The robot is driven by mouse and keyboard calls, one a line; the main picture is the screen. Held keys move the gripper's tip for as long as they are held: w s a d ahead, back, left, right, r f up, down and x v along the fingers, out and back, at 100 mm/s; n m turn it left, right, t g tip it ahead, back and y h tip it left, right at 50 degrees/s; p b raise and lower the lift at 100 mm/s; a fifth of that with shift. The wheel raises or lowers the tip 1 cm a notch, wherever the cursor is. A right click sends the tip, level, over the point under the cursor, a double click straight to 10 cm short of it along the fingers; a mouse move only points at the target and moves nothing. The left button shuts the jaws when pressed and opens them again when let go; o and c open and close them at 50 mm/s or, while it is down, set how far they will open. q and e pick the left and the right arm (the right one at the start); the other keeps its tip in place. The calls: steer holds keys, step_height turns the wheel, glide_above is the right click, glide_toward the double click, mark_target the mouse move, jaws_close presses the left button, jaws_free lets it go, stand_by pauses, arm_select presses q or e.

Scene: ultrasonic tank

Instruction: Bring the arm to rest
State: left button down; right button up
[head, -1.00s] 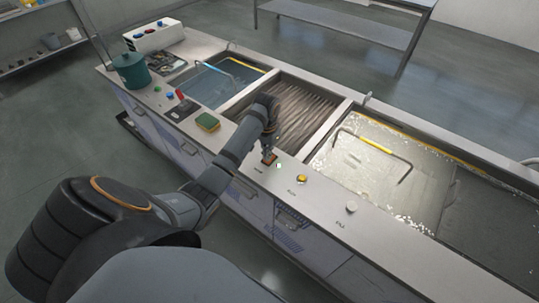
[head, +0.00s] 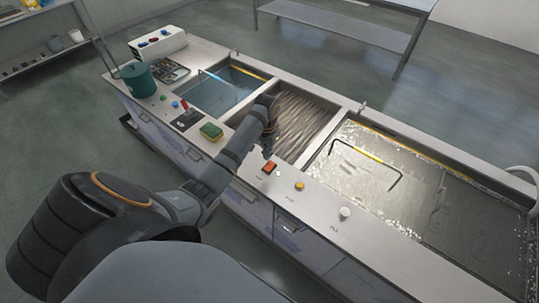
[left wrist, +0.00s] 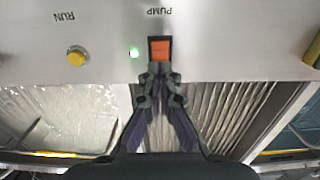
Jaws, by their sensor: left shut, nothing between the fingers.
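My left gripper (head: 267,151) is shut and empty, just above the front ledge of the tank bench. In the left wrist view its closed fingertips (left wrist: 160,68) appear at the lower edge of the orange PUMP switch (left wrist: 160,49). In the head view the orange switch (head: 269,167) shows uncovered, just below the fingertips. My left arm (head: 218,172) stretches out over the bench's front edge. My right gripper is not in view.
A yellow button (head: 299,186) and a white knob (head: 345,212) sit right of the switch. The right tank (head: 340,190) holds liquid and a yellow-gripped handle (head: 369,154). A sponge (head: 211,131) and green pot (head: 139,79) stand left.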

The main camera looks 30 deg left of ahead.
arm_select(q)
steer(key=shift+f, duration=0.1)
steer(key=s, duration=0.1)
steer(key=s+d+f, duration=0.2)
steer(key=shift+s, duration=0.4)
steer(key=s+d+r+t, duration=0.2)
steer(key=s+d+r, duration=0.1)
steer(key=s, duration=0.5)
steer(key=s+d+r+t, duration=0.2)
steer(key=s+d+r, duration=0.1)
steer(key=s, duration=0.6)
steer(key=s+a+f+g+y+b, duration=0.1)
steer(key=s+a+f+b, duration=0.1)
steer(key=f, duration=1.5)
steer(key=s+a+f+g+b, duration=0.1)
steer(key=f+b, duration=0.1)
steer(key=f, duration=1.4)
steer(key=s+a+f+b, duration=0.1)
steer(key=s+f+b, duration=0.1)
steer(key=s+f, duration=1.4)
steer(key=shift+s+f+n+g, duration=0.2)
steer(key=shift+s+n+g, duration=0.15)
steer(key=shift+s, duration=0.35)
